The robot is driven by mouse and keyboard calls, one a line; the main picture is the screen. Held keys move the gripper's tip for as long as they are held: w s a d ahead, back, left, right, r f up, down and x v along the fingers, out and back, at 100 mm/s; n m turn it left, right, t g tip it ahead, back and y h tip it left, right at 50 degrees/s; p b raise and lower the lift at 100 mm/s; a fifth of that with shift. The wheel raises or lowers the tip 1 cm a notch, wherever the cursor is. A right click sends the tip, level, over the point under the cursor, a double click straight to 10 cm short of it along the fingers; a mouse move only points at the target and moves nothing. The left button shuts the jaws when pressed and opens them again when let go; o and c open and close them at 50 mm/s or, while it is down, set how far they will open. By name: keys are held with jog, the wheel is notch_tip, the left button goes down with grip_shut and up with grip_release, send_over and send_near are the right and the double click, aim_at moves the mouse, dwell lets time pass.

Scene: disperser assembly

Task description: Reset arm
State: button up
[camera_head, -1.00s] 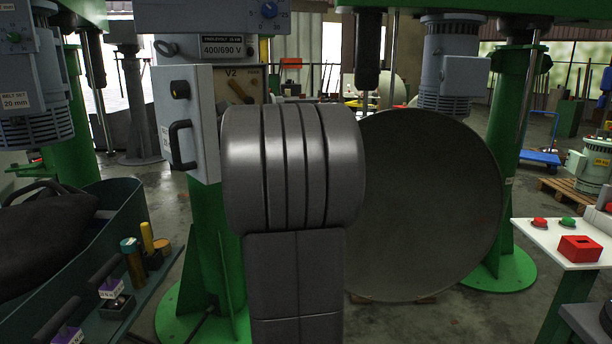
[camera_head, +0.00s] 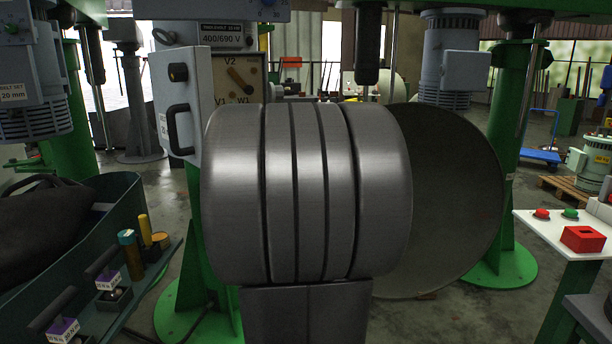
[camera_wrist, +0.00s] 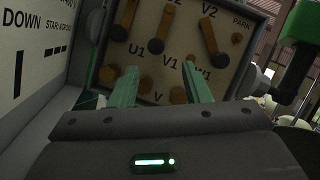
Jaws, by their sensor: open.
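My gripper (camera_wrist: 162,82) shows in the wrist view with its two green fingers apart and nothing between them. It faces a beige terminal board (camera_wrist: 150,62) marked U1, V1, V2 and PARK, which carries dark-tipped levers and several brass-coloured pieces. I cannot tell whether the fingertips touch the board. In the head view the same board (camera_head: 222,72) is partly visible in the grey box with its door (camera_head: 182,110) swung open. My large grey arm link fills the middle there and hides my gripper.
A large round vessel (camera_head: 450,200) stands right behind my arm. A dark green tray (camera_head: 120,205) with a black bag, handled tools and small cylinders is at left. A white table (camera_head: 555,235) with a red block (camera_head: 582,239) is at right. Green columns stand on both sides.

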jog(key=shift+n, duration=0.7)
jog(key=p+x, duration=0.1)
jog(key=x, duration=0.1)
jog(key=p+x, duration=0.2)
jog(key=x, duration=0.1)
jog(key=p+x, duration=0.1)
jog(key=x, duration=0.1)
jog(key=shift+w+d+r, duration=0.25)
jog(key=shift+w+r, duration=0.1)
jog(key=shift+r, duration=0.15)
jog(key=shift+d+f+n+g+y+p, duration=0.1)
jog(key=shift+f+n+g+y+p, duration=0.15)
jog(key=shift+n+p, duration=0.3)
jog(key=shift+d+f, duration=0.1)
jog(key=shift+d, duration=0.05)
